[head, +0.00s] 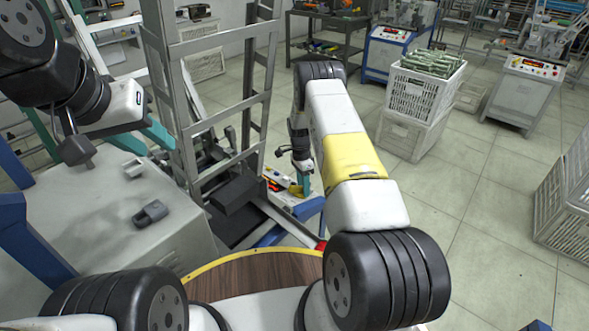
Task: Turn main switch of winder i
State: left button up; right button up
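A winder with a grey-white cabinet (120,225) stands at the left, close to me. A small panel (277,178) with red and yellow parts sits low beside its metal frame, in the middle of the head view. I cannot make out which part is the main switch. My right gripper (302,165) points down right by this panel; its fingers are small and partly hidden, and contact is unclear. My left gripper (76,152) hangs at the upper left above the cabinet, dark and apparently empty; its opening cannot be made out.
A tall grey metal frame (184,125) rises between my two arms. A dark grey block (150,213) sits on the cabinet top. White crates (425,92) with bobbins stand behind my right arm. Control cabinets (523,92) stand further back.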

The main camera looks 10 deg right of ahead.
grip_shut()
jog(key=shift+n, duration=0.3)
jog(key=n+t, duration=0.1)
jog(key=n, duration=0.1)
jog(key=n+t+y, duration=0.1)
jog(key=n, duration=0.2)
jog(key=shift+w, duration=0.1)
jog(key=n, duration=0.2)
jog(key=n+t+y, duration=0.1)
jog(key=n, duration=0.2)
jog(key=shift+w+a+y, duration=0.1)
jog(key=shift+y, duration=0.2)
jog(key=shift+n, duration=0.4)
grip_release()
